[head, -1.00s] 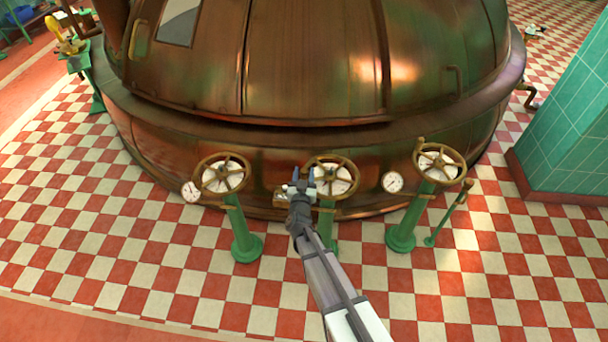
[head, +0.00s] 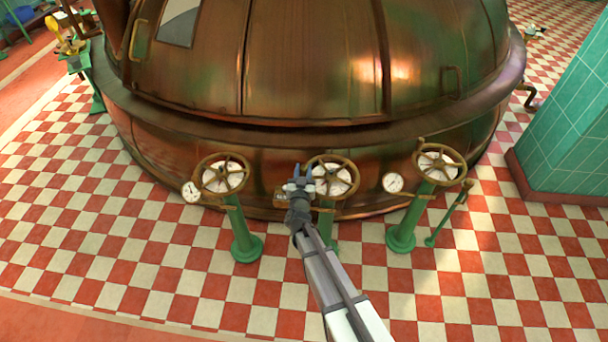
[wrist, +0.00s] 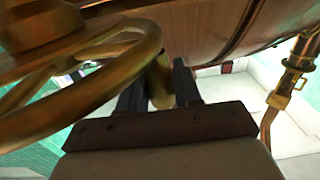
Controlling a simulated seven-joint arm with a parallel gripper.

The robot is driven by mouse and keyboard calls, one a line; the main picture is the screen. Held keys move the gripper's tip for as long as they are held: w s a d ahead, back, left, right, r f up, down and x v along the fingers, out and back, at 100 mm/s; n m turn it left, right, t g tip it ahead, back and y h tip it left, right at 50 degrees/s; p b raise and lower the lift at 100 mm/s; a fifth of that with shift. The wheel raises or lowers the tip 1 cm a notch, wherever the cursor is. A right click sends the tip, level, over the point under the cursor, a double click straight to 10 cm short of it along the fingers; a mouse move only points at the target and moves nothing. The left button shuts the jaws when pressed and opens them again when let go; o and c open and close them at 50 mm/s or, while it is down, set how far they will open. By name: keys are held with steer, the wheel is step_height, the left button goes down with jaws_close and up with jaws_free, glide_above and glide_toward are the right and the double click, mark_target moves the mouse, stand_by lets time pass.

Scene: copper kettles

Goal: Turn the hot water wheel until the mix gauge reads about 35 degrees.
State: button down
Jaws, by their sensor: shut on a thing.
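Three brass handwheels stand on green posts in front of the copper kettle (head: 330,62): a left wheel (head: 205,190), a middle wheel (head: 352,166) and a right wheel (head: 455,157). My gripper (head: 300,173) is at the left rim of the middle wheel. White round gauges sit beside the wheels, a left gauge (head: 190,192) and a right gauge (head: 393,182). Their readings are too small to tell, and no label shows which is the mix gauge.
A short green stand (head: 447,218) with a brass top is right of the right wheel. A teal tiled pillar (head: 575,130) stands at the right. The red and white checked floor (head: 130,240) in front is clear. A brass pipe (wrist: 290,80) shows in the wrist view.

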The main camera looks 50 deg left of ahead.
steer(key=x, duration=0.2)
steer(key=shift+w+a, duration=0.1)
steer(key=shift+a, duration=0.2)
steer(key=c, duration=0.9)
jaws_free()
steer(key=shift+d, duration=0.1)
steer(key=v, duration=1.4)
